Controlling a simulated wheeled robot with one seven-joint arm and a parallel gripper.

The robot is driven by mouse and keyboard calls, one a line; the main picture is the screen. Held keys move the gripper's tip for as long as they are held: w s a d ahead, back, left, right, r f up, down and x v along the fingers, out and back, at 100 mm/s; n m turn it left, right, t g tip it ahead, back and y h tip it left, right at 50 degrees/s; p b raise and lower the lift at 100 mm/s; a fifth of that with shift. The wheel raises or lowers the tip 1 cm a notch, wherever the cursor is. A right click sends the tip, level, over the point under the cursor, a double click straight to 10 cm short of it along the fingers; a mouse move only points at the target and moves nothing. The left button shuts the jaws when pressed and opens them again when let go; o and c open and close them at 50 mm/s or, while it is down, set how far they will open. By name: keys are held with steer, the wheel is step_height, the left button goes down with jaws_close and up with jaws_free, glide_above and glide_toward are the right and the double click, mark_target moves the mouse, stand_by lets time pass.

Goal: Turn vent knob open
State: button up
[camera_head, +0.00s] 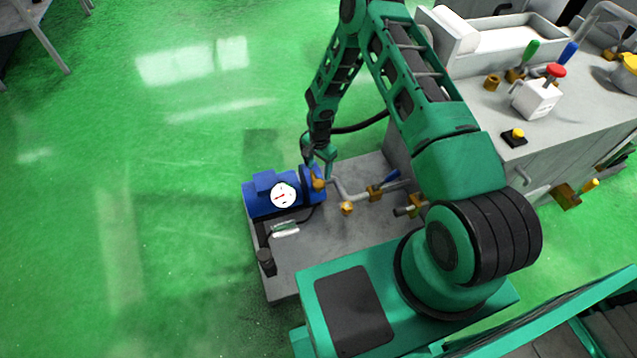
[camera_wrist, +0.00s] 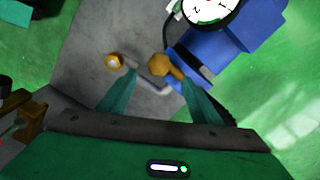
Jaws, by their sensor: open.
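A brass knob (camera_head: 318,183) sits at the right end of the blue pump (camera_head: 262,203), on the grey base. In the wrist view the same faceted knob (camera_wrist: 168,66) stands beside the blue pump body (camera_wrist: 240,35). My gripper (camera_head: 323,165) is at the pump's right end, close to this knob. In the wrist view my gripper (camera_wrist: 158,88) is open, with its two teal fingers apart and the knob just beyond and between the tips. I cannot tell whether it touches. A second brass fitting (camera_head: 347,208) ends the grey pipe; neither is labelled, so I cannot tell which is the vent knob.
A white gauge (camera_head: 283,195) is on the pump. A bent grey pipe (camera_wrist: 150,88) runs near the fingers. A blue-handled valve (camera_head: 378,191) lies to the right. The machine cabinet (camera_head: 560,140) with a red button stands further right. Green floor at left is clear.

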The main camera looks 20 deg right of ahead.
mark_target(319, 183)
step_height(319, 183, down, 9)
steer(key=shift+f, duration=0.15)
steer(key=shift+c, duration=0.2)
steer(key=c, duration=1)
